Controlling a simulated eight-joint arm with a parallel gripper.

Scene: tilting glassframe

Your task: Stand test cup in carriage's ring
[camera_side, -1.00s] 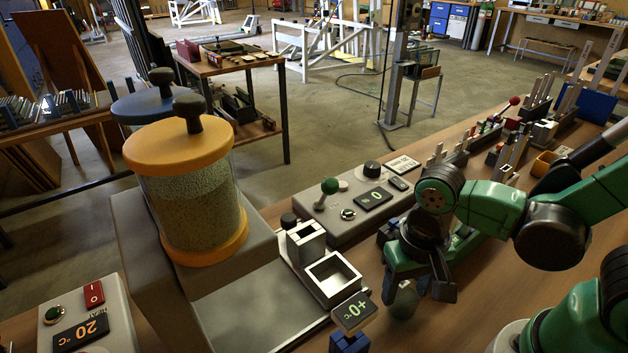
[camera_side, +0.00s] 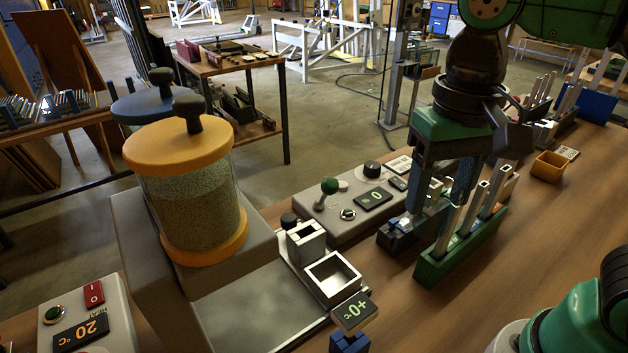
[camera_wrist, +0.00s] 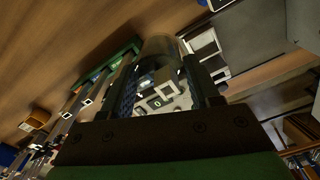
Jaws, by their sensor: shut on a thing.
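My gripper (camera_side: 440,195) points down in the side view, above and behind the green rack. Its fingers are shut on the test cup, a clear, glassy cylinder (camera_wrist: 160,50) seen between them in the wrist view. In the side view the cup is mostly hidden by the fingers. The carriage's ring looks to be the pale square metal frame (camera_side: 353,274), open at the top and empty, at the centre of the side view. The gripper is to the right of it and apart from it.
A green rack (camera_side: 428,272) with several upright metal bars stands just in front of the gripper. A control box (camera_side: 335,222) with a green knob lies behind the frame. A yellow-lidded jar (camera_side: 190,200) is at left. Bare bench lies right of the frame.

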